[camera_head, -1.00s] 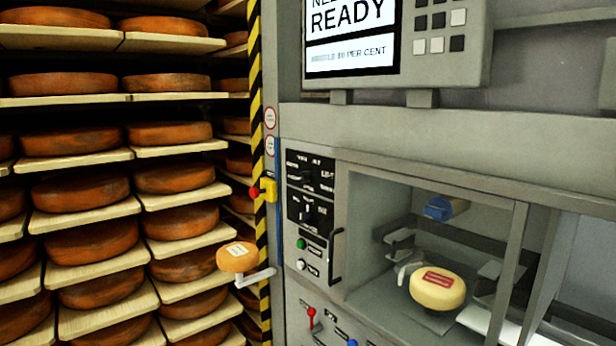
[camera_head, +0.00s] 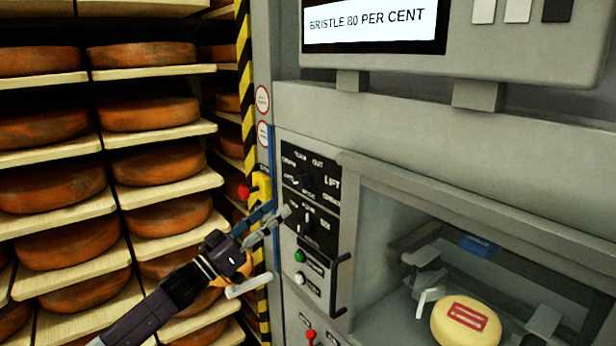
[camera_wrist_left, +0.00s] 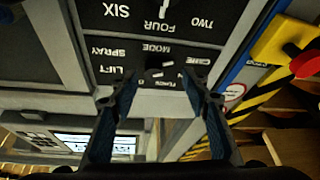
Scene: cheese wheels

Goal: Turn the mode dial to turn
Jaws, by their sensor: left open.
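The mode dial (camera_head: 306,181) is a small dark knob on the upper black panel at the machine's left edge, ringed by white labels. In the left wrist view the mode dial (camera_wrist_left: 165,70) shows upside down below the word MODE, between my fingertips in the picture. SPRAY and LIFT read to its left; which label it points at is unclear. My left gripper (camera_head: 276,216) comes in from the lower left, just left of the panel. In the wrist view its two blue-padded fingers (camera_wrist_left: 160,84) are spread apart with nothing held. My right gripper is not in view.
A second dial (camera_head: 308,222) sits just below. A yellow block with a red button (camera_head: 261,187) is left of the panel, close to my gripper. A black handle (camera_head: 340,285) projects below right. Cheese shelves (camera_head: 100,160) fill the left; a pale cheese (camera_head: 466,322) sits in the machine bay.

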